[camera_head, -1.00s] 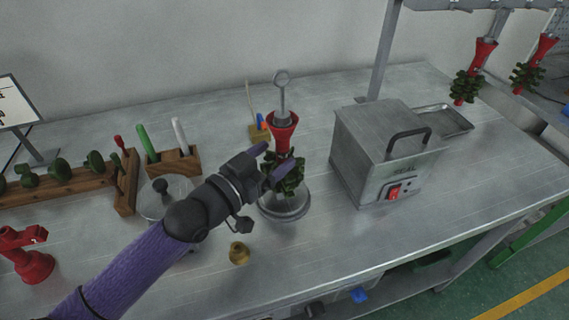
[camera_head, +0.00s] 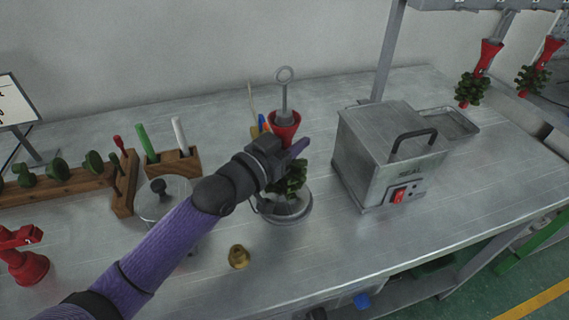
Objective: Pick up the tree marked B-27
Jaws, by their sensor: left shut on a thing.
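A wax tree with a red funnel-shaped base (camera_head: 284,124) on top and dark green wax pieces (camera_head: 291,180) below hangs upside down over a round metal stand (camera_head: 288,212). A rod with a ring (camera_head: 285,76) rises above the red base. My left gripper (camera_head: 286,152) is at the tree just below the red cup, shut on it, and hides its middle part. No B-27 mark is readable. Two similar red and green trees (camera_head: 472,88) (camera_head: 533,79) hang from a rack at the upper right. My right gripper is out of view.
A grey metal box with a handle (camera_head: 385,160) stands right of the stand, with a shallow tray (camera_head: 450,122) behind it. A brass piece (camera_head: 238,257), a lidded pot (camera_head: 163,196), wooden tool holders (camera_head: 174,163) and a red clamp-like object (camera_head: 24,262) are on the left. The front right table is clear.

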